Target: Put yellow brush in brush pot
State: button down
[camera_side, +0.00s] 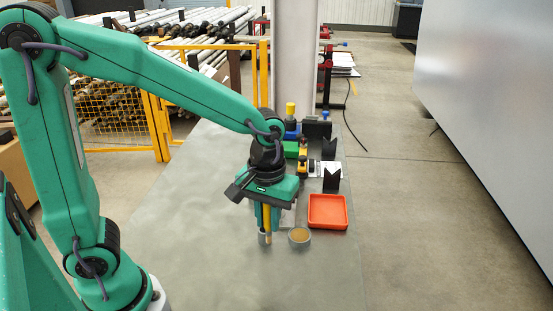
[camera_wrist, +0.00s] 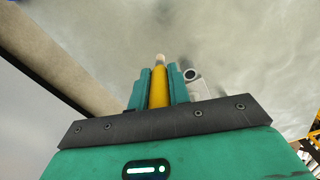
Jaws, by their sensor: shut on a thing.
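My gripper (camera_side: 267,222) points down over the table and is shut on the yellow brush (camera_side: 267,224). The brush is upright in the side view, with its pale lower end beside or in front of a small grey cup (camera_side: 261,238), which looks like the brush pot. I cannot tell whether the brush end is inside it. In the wrist view, the yellow brush (camera_wrist: 158,92) sits between the two teal fingers of my gripper (camera_wrist: 158,88), its pale tip beyond them. A grey ring with a dark opening (camera_wrist: 192,75) shows just right of the fingers, apart from the brush tip.
A round grey dish with tan contents (camera_side: 299,236) stands just right of my gripper. An orange tray (camera_side: 328,211) lies behind it to the right. Black V-shaped blocks (camera_side: 331,180) and coloured fixtures (camera_side: 303,160) stand farther back. The table's left and front are clear.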

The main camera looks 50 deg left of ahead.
jog(key=shift+w+a+f, duration=0.85)
jog(key=shift+a+f, duration=0.6)
jog(key=shift+f, duration=0.2)
jog(key=shift+w+a+f, duration=0.85)
jog(key=shift+a+f, duration=0.55)
jog(key=shift+f, duration=0.3)
jog(key=shift+w+a+f, duration=0.85)
jog(key=shift+a+f, duration=0.6)
jog(key=shift+f, duration=0.2)
jog(key=shift+f, duration=0.15)
jog(key=c, duration=1.3)
grip_release()
notch_tip(320, 180, up, 12)
jog(key=shift+r, duration=0.2)
